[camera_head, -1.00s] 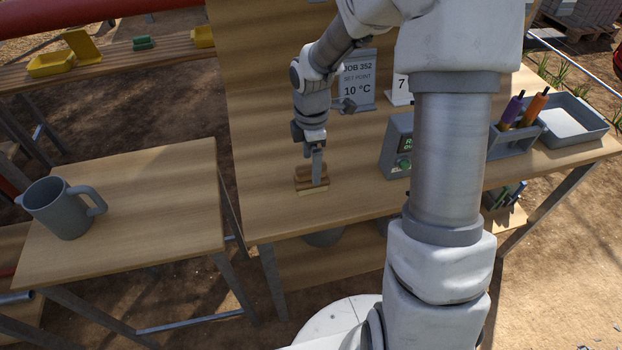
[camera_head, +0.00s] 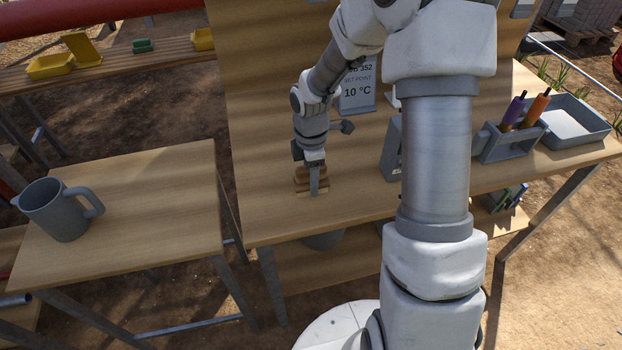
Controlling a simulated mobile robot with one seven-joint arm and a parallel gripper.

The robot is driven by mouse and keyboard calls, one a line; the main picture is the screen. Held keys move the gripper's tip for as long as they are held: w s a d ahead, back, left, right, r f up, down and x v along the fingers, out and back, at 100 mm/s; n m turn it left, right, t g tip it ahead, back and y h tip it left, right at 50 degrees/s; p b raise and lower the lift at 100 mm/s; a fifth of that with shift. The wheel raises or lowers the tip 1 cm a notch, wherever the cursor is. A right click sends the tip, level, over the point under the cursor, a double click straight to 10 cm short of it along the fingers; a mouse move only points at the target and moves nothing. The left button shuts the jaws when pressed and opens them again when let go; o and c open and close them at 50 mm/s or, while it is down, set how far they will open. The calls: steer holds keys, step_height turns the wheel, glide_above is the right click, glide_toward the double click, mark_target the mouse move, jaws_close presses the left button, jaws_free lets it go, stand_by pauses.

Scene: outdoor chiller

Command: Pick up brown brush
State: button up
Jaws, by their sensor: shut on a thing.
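The brown brush (camera_head: 303,181) is a small wooden block with a lighter lower part. It is at the left part of the main wooden table (camera_head: 265,215), close to the tabletop. My gripper (camera_head: 314,185) points down over it and is shut on it, with a grey finger in front of the brush's near side. The finger and wrist hide part of the brush. I cannot tell whether the brush touches the table or hangs slightly above it.
A pen holder (camera_head: 508,146) and grey tray (camera_head: 577,125) are at the right. A grey jug (camera_head: 58,210) stands on the left table (camera_head: 150,210), otherwise clear.

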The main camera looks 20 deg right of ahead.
jaws_close()
steer(key=shift+r, duration=0.5)
step_height(320, 180, up, 4)
steer(key=shift+s+d+f+p, duration=0.1)
steer(key=shift+d+p, duration=0.05)
steer(key=shift+p, duration=0.5)
steer(key=s+d+r+p, duration=0.2)
steer(key=s+d+r, duration=0.3)
steer(key=s, duration=0.5)
steer(key=shift+d+r, duration=0.15)
steer(key=shift+r, duration=0.5)
